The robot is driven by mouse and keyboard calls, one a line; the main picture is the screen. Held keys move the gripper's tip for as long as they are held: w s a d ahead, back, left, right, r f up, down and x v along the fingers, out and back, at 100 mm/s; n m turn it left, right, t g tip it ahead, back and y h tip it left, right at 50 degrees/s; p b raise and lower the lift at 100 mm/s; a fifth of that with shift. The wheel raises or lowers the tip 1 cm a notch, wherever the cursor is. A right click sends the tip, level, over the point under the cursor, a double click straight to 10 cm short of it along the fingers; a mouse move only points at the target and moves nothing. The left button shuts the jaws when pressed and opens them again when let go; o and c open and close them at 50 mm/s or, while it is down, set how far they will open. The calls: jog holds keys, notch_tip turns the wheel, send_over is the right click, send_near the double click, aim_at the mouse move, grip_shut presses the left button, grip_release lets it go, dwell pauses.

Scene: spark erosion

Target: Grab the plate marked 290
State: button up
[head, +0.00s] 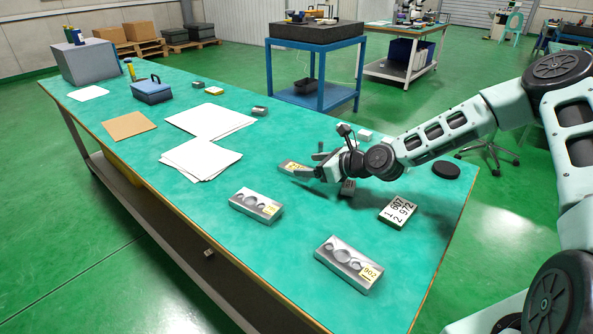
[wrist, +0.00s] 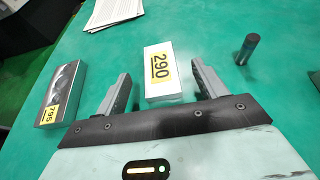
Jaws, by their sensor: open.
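The plate marked 290 (wrist: 157,90) is a pale block with a yellow label, lying on the green table. In the wrist view it sits between the two fingers of my gripper (wrist: 161,72), with a gap on each side. In the head view my gripper (head: 309,164) is low over the table, and the plate (head: 288,166) shows partly at its fingers. My gripper is open and holds nothing. The plate's far side from the head camera is hidden by the fingers.
A metal block marked 795 (wrist: 62,92) lies left of the fingers. Another metal block (head: 349,262) is near the front edge. A dark cylinder (wrist: 247,49) stands beyond the right finger. White sheets (head: 201,159) lie left.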

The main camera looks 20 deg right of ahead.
aim_at(291, 165)
jog(key=shift+x, duration=2.85)
jog(key=shift+s+f, duration=0.1)
jog(key=shift+s, duration=0.05)
jog(key=c, duration=1.2)
